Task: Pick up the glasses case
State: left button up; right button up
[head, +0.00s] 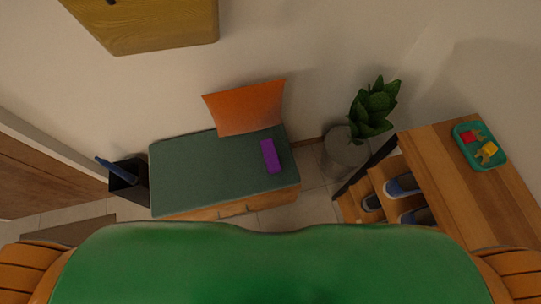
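A purple oblong case (271,156), which looks like the glasses case, lies on the green-topped bench (190,175). It is near the right end of the bench, just in front of the orange pillow (247,108), and its top and front side show. Nothing holds it. Neither of my grippers shows in the head view.
A dark bin (130,188) with a blue item stands left of the bench. A potted plant (375,108) stands to the right. Farther right is a wooden shoe rack (445,165) with a teal tray (497,156) on top. Tiled floor (307,180) shows between bench and rack.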

aim_at(273, 166)
jog(key=i+l+u, duration=0.1)
jog(key=u, duration=0.25)
jog(key=i+l+u, duration=0.1)
jog(key=l+u, duration=0.4)
jog(key=u, duration=0.15)
